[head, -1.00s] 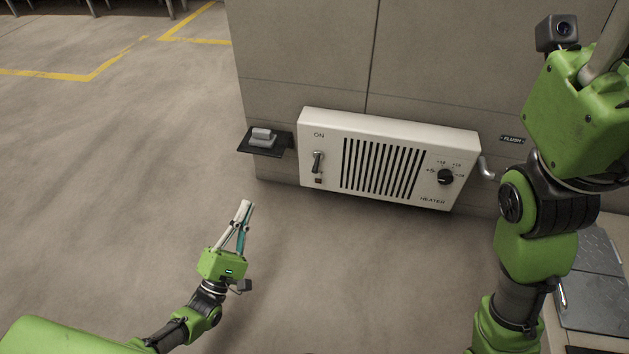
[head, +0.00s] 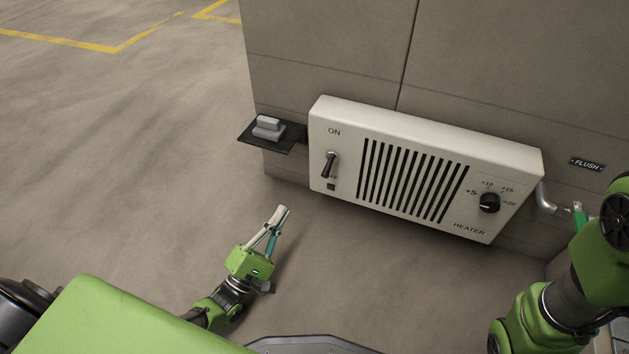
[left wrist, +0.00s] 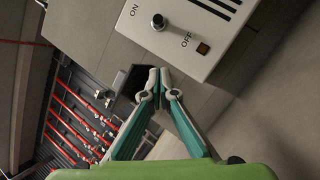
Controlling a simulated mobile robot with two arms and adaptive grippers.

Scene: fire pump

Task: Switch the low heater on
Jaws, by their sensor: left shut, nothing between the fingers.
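The white heater (head: 425,130) is fixed low on the wall, with a dark slatted grille. Its toggle switch (head: 330,164) is at the left end, below the word ON; in the left wrist view the switch knob (left wrist: 158,22) shows between ON and OFF. I cannot tell its exact position. A small indicator (head: 331,187) below it looks dull brown-orange. My left gripper (head: 281,211) is shut and empty, below and left of the switch, apart from the heater. Its closed fingertips show in the left wrist view (left wrist: 160,88).
A black bracket (head: 272,136) with a grey block juts out left of the heater. A temperature dial (head: 489,203) sits on its right end. Floor left of the wall is clear.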

